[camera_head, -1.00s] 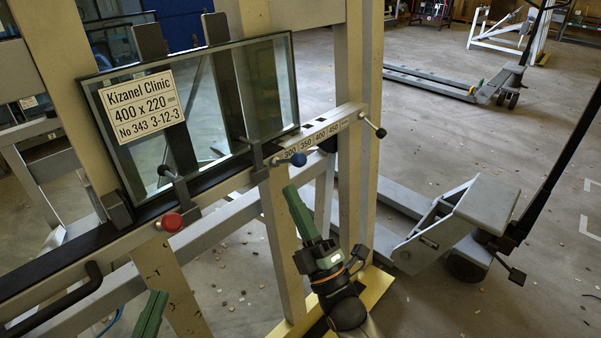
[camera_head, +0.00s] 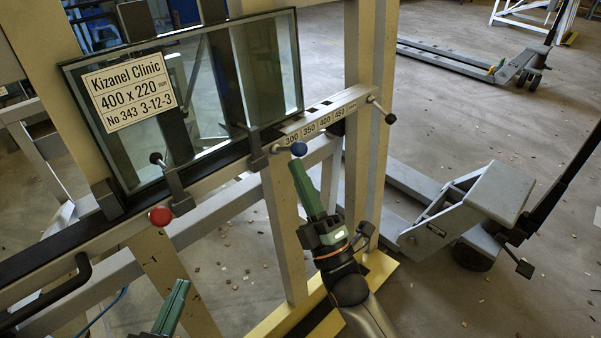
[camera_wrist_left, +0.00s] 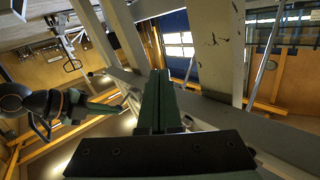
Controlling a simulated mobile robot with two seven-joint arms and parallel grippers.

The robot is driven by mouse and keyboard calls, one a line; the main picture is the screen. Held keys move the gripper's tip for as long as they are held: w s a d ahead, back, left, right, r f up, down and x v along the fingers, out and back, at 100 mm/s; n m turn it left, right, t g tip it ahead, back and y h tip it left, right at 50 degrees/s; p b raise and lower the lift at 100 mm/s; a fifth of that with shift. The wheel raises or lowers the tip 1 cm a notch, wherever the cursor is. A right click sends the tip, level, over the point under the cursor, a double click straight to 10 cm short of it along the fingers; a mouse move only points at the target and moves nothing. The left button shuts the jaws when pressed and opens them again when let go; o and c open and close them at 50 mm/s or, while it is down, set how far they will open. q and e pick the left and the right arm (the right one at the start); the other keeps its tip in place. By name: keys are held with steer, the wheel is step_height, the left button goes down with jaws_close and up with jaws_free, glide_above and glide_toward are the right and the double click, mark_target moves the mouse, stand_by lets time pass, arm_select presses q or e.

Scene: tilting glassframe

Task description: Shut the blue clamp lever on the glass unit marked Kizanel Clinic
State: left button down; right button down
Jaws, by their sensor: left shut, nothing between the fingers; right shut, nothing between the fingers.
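The glass unit (camera_head: 205,90) stands in the frame, with a Kizanel Clinic label (camera_head: 130,93) at its upper left. The blue ball of the clamp lever (camera_head: 299,149) sticks out to the right of a dark clamp (camera_head: 257,150) at the unit's lower right. My right gripper (camera_head: 295,166) is shut and empty, its green fingertips just below the blue ball; I cannot tell whether they touch. My left gripper (camera_head: 181,286) is shut and empty, below the frame's lower rail. Its closed fingers also show in the left wrist view (camera_wrist_left: 158,82).
A red ball (camera_head: 160,216) sits by another clamp (camera_head: 178,192) at lower left. A scale rail (camera_head: 325,117) ends in a black-knobbed handle (camera_head: 384,112). A black grab handle (camera_head: 60,295) is at lower left. Pallet trucks (camera_head: 480,212) stand on the floor at right.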

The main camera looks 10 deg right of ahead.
arm_select(q)
steer(key=s+d+f+n+g+y+p, duration=0.1)
steer(key=s+f+g+p, duration=0.6)
steer(key=f, duration=0.4)
steer(key=shift+s+f+n+g+y+p, duration=0.15)
steer(key=shift+s+n+g+y+p, duration=0.2)
steer(key=shift+p, duration=0.35)
arm_select(e)
steer(key=shift+w+a+r+n+g, duration=0.15)
steer(key=shift+r+n+g, duration=0.35)
steer(key=shift+r+g, duration=0.65)
steer(key=shift+f, duration=0.2)
